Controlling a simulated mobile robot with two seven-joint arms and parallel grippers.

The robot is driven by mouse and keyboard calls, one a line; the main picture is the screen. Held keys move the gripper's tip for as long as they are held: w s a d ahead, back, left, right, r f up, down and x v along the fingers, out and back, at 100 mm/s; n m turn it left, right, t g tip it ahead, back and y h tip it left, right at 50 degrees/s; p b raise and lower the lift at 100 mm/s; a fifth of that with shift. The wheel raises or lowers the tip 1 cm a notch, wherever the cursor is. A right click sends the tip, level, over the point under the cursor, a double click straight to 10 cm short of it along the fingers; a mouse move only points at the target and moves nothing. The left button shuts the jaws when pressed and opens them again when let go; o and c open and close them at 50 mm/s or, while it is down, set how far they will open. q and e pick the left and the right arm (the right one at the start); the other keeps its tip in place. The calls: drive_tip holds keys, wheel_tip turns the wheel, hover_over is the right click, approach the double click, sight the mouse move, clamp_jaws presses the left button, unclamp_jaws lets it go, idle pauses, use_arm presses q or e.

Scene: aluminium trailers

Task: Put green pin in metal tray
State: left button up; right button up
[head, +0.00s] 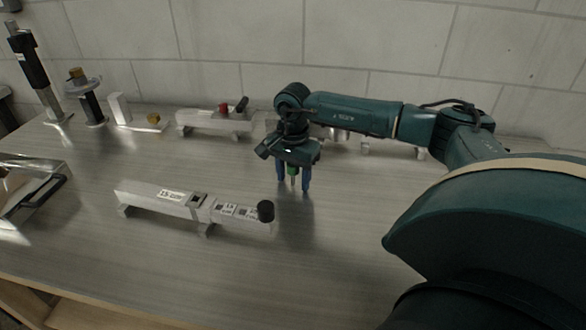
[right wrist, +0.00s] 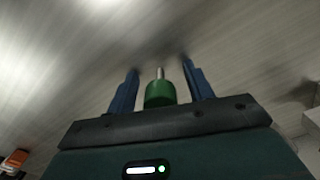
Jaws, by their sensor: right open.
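The green pin (right wrist: 160,93) has a thick green body and a thin metal tip pointing away from my palm. It sits between the two blue fingers of my right gripper (right wrist: 161,85), with a visible gap on each side in the right wrist view. In the head view the green pin (head: 293,171) shows between the fingers of my right gripper (head: 292,188), which point down over the table. I cannot tell whether the pin touches the table. A shiny metal tray-like container (head: 22,208) is cut off at the left edge. My left gripper is not in view.
A long metal bar fixture (head: 160,200) with a black knob (head: 265,211) lies left of my right gripper. Another fixture (head: 205,121) with a red part and several small stands line the back, near the wall. The table's front middle is clear.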

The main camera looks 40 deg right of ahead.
drive_tip(key=shift+c, duration=0.3)
clamp_jaws()
